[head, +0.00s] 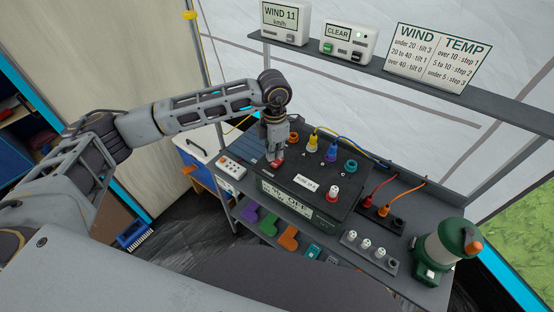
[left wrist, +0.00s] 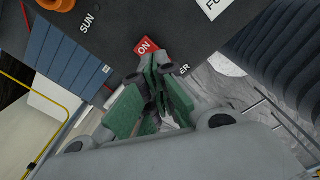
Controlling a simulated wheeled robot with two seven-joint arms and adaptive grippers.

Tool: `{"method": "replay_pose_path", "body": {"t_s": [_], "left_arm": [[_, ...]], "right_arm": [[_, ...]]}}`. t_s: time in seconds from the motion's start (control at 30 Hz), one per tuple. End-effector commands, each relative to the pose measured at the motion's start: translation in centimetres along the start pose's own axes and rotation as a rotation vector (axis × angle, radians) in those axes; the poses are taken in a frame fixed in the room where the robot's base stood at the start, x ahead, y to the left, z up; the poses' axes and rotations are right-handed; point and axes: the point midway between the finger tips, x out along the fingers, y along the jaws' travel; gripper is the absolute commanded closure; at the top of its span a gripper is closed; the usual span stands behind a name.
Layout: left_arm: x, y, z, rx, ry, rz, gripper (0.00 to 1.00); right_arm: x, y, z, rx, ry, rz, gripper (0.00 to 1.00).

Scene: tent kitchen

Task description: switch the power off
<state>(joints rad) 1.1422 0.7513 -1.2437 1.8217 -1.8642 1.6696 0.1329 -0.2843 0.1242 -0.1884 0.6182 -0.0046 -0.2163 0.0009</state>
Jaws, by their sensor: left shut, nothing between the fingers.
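The dark power box (head: 318,207) sits on the grey shelf unit, with coloured sockets on top and a front display (head: 286,198) whose text seems to end in "OFF". A red switch (head: 277,162) is on its top near the left end. In the left wrist view the red switch (left wrist: 146,47) shows "ON", with "POWER" lettering partly hidden beside it. My left gripper (head: 274,155) points down with closed, empty fingertips right at the switch. In the left wrist view the gripper (left wrist: 160,65) covers part of it; I cannot tell whether they touch. My right gripper is out of view.
Yellow and blue cables (head: 340,134) run behind the box top. A white remote-like panel (head: 231,168) lies left of the box. A green lantern (head: 441,250) stands at the right. Above is a shelf with a wind display (head: 285,22) and a sign (head: 438,57).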

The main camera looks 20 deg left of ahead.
Motion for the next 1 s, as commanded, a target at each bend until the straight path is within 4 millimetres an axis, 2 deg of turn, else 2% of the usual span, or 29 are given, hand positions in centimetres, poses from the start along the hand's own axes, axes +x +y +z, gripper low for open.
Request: {"method": "replay_pose_path", "body": {"t_s": [0.6,1.0], "left_arm": [[-3.1,0.0,0.0,0.0,-0.001,0.001,1.0],[-3.5,0.0,0.0,0.0,0.0,0.0,1.0]], "right_arm": [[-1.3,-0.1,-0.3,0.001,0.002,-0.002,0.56],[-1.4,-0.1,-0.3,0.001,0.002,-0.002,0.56]]}}
